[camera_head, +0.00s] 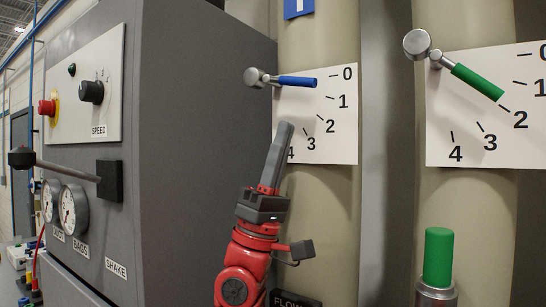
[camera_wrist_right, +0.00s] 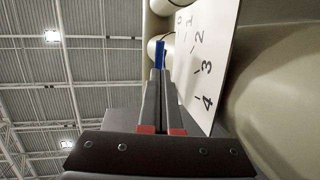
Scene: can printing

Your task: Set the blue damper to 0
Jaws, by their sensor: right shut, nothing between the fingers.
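The blue damper (camera_head: 297,81) is a lever with a metal pivot at its left end, on a beige pipe. It points right, almost level, its tip just below the 0 mark of the white scale plate (camera_head: 335,125), which is numbered 0 to 4. My right gripper (camera_head: 285,128) is shut and empty, pointing up, below the blue handle and in front of the plate's lower left part. In the right wrist view the blue handle (camera_wrist_right: 159,58) shows just beyond my fingertips (camera_wrist_right: 160,75); whether they touch it I cannot tell. My left gripper is not in view.
A green damper (camera_head: 477,82) on the right pipe points down right near 2. A green cylinder (camera_head: 438,258) stands below it. A grey cabinet (camera_head: 200,120) with knobs, gauges (camera_head: 74,209) and a lever (camera_head: 70,172) is on the left.

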